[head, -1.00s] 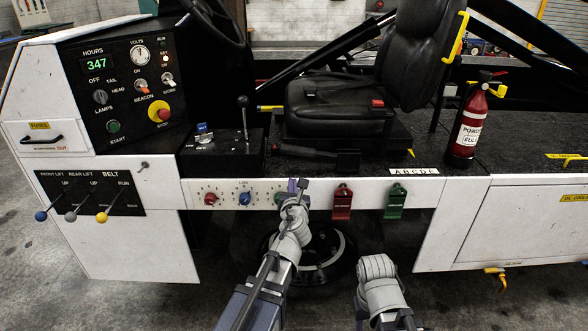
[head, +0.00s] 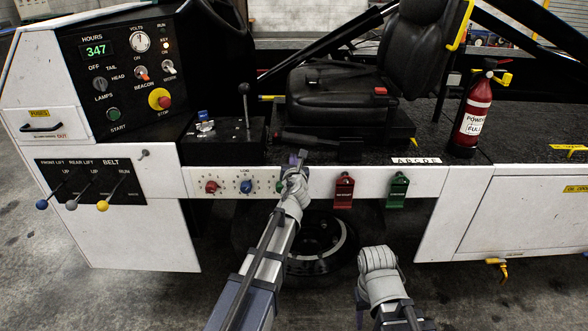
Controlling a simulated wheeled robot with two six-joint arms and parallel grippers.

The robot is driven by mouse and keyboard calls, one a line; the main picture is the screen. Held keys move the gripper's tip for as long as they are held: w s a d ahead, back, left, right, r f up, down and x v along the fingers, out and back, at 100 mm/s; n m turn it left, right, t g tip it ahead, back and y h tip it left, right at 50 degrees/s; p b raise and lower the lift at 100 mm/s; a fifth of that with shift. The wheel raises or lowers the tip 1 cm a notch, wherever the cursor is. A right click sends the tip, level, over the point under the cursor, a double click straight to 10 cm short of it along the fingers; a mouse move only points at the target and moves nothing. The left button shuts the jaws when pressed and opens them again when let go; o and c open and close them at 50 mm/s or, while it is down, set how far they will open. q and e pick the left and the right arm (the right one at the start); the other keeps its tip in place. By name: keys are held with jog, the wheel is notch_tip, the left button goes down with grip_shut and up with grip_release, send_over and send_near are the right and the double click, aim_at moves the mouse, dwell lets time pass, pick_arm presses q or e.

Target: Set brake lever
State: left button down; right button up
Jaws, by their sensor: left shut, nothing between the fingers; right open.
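A black upright lever with a round knob (head: 246,92) stands on the black console box left of the seat. It leans slightly left at its top; no label marks it as the brake lever. My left gripper (head: 297,158) is shut and empty. It appears in front of the top edge of the white side panel, right of and below that lever, apart from it. A dark bar (head: 310,143) lies at the seat base just above the fingertips; I cannot tell whether they touch. Of my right arm only the wrist and forearm show at lower right; its fingers are hidden.
Several ball-ended levers (head: 103,206) stick out at left. The seat (head: 340,95) stands behind my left gripper. A fire extinguisher (head: 472,118) is at right.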

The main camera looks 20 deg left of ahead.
aim_at(317, 141)
pick_arm(q)
jog(key=shift+d+r+p, duration=0.2)
jog(key=shift+r+p, duration=0.75)
jog(key=shift+p, duration=0.1)
jog(key=shift+d+r+p, duration=0.15)
jog(key=shift+r+p, duration=0.8)
jog(key=shift+p, duration=0.05)
jog(key=shift+r, duration=0.1)
